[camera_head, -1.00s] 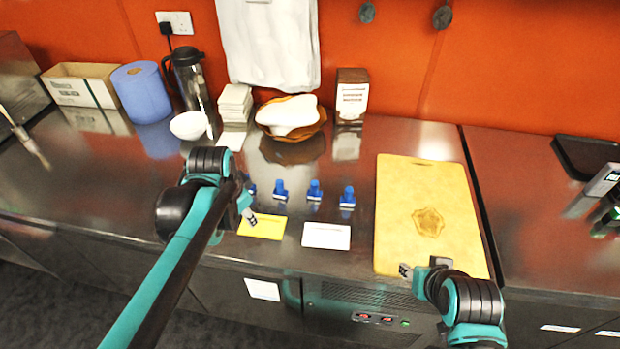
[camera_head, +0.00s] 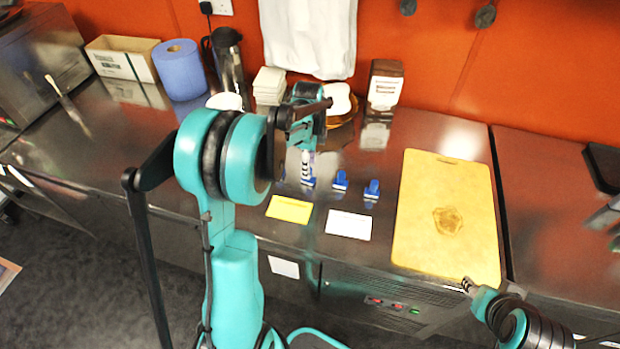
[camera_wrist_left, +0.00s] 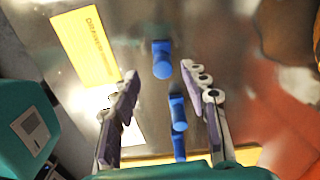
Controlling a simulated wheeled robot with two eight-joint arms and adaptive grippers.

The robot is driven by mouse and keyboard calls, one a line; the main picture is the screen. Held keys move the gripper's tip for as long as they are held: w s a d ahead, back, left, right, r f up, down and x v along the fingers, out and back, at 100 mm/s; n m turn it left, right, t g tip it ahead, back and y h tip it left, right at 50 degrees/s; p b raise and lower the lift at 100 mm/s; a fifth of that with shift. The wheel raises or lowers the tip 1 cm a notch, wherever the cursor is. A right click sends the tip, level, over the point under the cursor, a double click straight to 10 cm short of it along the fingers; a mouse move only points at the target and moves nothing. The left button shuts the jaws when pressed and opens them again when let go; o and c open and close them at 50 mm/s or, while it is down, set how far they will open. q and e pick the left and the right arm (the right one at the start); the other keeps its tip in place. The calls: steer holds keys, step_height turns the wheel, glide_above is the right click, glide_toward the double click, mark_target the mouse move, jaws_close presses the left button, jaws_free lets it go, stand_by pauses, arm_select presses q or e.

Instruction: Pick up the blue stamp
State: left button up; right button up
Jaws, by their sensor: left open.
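Small blue stamps stand in a row on the steel counter (camera_head: 400,135). In the head view, one stamp (camera_head: 340,181) and another (camera_head: 372,189) show clearly; a third (camera_head: 309,183) is partly covered by my left gripper (camera_head: 307,165). The arm may hide more. In the left wrist view, my left gripper (camera_wrist_left: 163,88) is open and empty, its fingers pointing down over the row. One stamp (camera_wrist_left: 161,60) lies ahead between the fingertips and another (camera_wrist_left: 178,112) nearer the palm. My right gripper (camera_head: 468,285) is by the cutting board's front edge; its jaws are too small to read.
A yellow card (camera_head: 289,209) and a white card (camera_head: 348,225) lie in front of the stamps. A yellow cutting board (camera_head: 445,185) lies to the right. Behind are a basket (camera_head: 346,118), a brown box (camera_head: 384,85) and a blue roll (camera_head: 180,70).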

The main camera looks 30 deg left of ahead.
arm_select(q)
steer(key=f, duration=0.2)
steer(key=f+b, duration=0.1)
steer(key=f, duration=0.1)
steer(key=shift+w+a, duration=0.1)
steer(key=shift+w, duration=0.1)
steer(key=shift+r, duration=0.15)
steer(key=c, duration=0.3)
jaws_close()
steer(key=shift+r, duration=0.1)
step_height(320, 180, up, 4)
steer(key=shift+r+p, duration=0.1)
steer(key=shift+p, duration=0.8)
steer(key=d+r+p, duration=0.2)
steer(key=d+r, duration=0.4)
steer(key=d, duration=0.5)
steer(key=shift+d+r+p, duration=0.3)
steer(key=shift+d+p, duration=0.05)
steer(key=shift+d, duration=0.05)
steer(key=shift+w, duration=0.1)
